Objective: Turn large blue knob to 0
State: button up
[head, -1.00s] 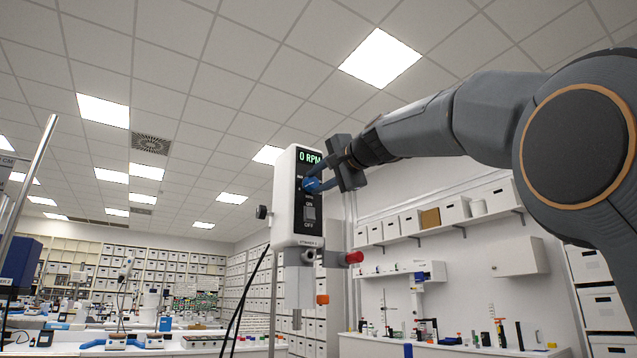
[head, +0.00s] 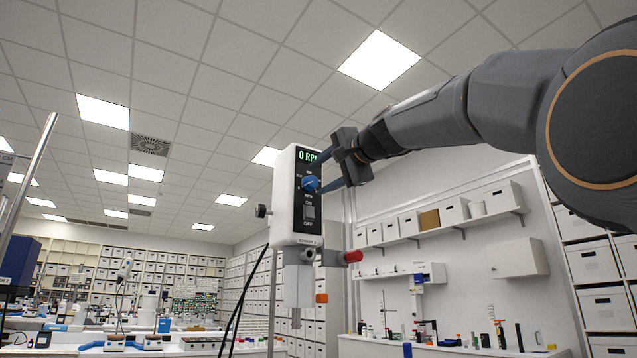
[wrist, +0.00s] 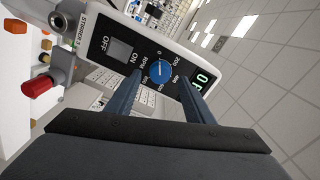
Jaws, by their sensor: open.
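The large blue knob (head: 311,183) is on the dark front panel of a white stirrer (head: 284,205). It also shows in the wrist view (wrist: 161,73), ringed by printed numbers with a 0 above it in that picture. Its pointer is too small to read surely. The display (head: 307,156) above the knob reads 0 RPM, its end partly covered by a finger in the head view. My gripper (head: 322,174) is open in front of the panel. In the wrist view its fingers lie on either side of the knob, apart from it, with nothing held.
An ON/OFF switch (head: 309,212) sits below the knob. A red-tipped clamp screw (head: 352,256) sticks out below the stirrer body, and a dark cable hangs at its left. Benches with lab items stand lower and behind. The space right of the panel holds my arm.

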jog(key=shift+b+v, duration=0.65)
jog(key=shift+v, duration=1.95)
jog(key=shift+d, duration=0.15)
